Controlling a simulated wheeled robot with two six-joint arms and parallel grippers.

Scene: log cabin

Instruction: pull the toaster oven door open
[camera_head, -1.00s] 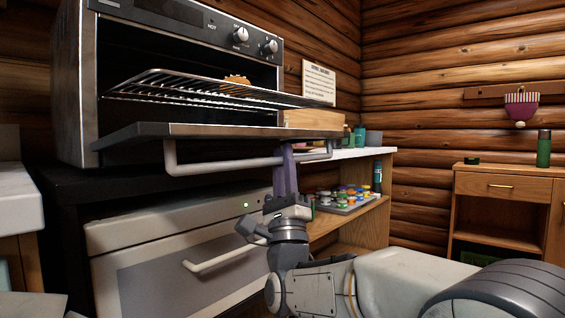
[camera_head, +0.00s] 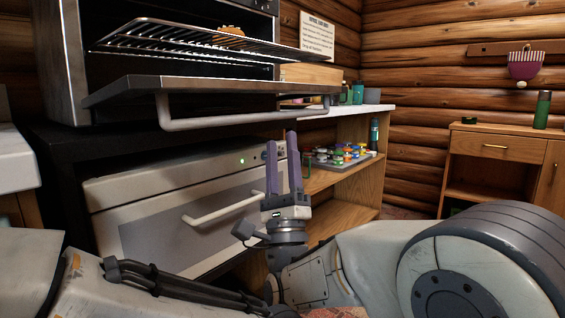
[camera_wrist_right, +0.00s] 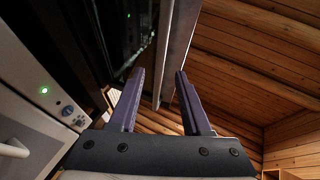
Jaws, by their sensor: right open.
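The toaster oven (camera_head: 62,60) stands at the upper left in the head view. Its door (camera_head: 130,86) is folded down and lies about level, with the rack showing above it. A pale bar handle (camera_head: 215,121) runs along the door's front. My right gripper (camera_head: 281,143) points up, open and empty, with its purple fingertips just below the handle. In the right wrist view, the spread fingers (camera_wrist_right: 159,80) show the pale handle (camera_wrist_right: 165,45) beyond them, near the gap between the tips. My left gripper is not in view.
A white lower oven (camera_head: 160,205) with its own handle (camera_head: 222,208) is below the toaster oven. Wooden shelves (camera_head: 350,185) with several small colourful items (camera_head: 340,153) stand to the right. A wooden cabinet (camera_head: 490,165) is at the far right.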

